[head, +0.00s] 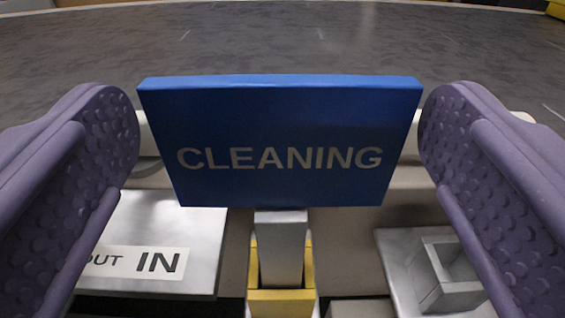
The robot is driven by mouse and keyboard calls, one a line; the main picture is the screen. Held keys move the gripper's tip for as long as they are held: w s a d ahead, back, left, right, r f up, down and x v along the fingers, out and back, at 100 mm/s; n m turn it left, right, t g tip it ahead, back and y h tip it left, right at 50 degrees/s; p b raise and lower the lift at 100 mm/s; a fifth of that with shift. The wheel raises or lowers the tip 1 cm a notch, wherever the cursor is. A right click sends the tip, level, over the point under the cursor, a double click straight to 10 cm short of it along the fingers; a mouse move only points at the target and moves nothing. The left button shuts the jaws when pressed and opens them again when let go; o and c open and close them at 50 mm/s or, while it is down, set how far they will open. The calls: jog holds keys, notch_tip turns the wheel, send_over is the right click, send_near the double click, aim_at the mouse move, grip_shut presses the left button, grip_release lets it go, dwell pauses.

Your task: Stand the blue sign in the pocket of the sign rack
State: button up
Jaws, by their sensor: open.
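The blue sign (280,108) reads "CLEANING" and stands upright in the middle of the head view. A grey post (282,245) runs down below its board into a yellow square holder (281,303). My gripper (281,150) is open, with one purple finger on each side of the sign. A small gap shows between each finger and the sign's edges. At the lower right is a grey square socket (452,297) on a light plate; it looks empty. I cannot tell for certain whether it is the rack's pocket. The foot of the post is hidden in the yellow holder.
A light plate (165,225) at the lower left carries a label (132,262) with "OUT" and "IN". Beige structure (345,240) lies behind the post. Beyond it is open dark grey floor (290,40). A yellow object (556,9) shows at the far top right.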

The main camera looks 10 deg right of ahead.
jog(key=shift+w+d, duration=0.2)
jog(key=shift+w, duration=0.45)
jog(key=shift+r, duration=0.1)
jog(key=c, duration=1.1)
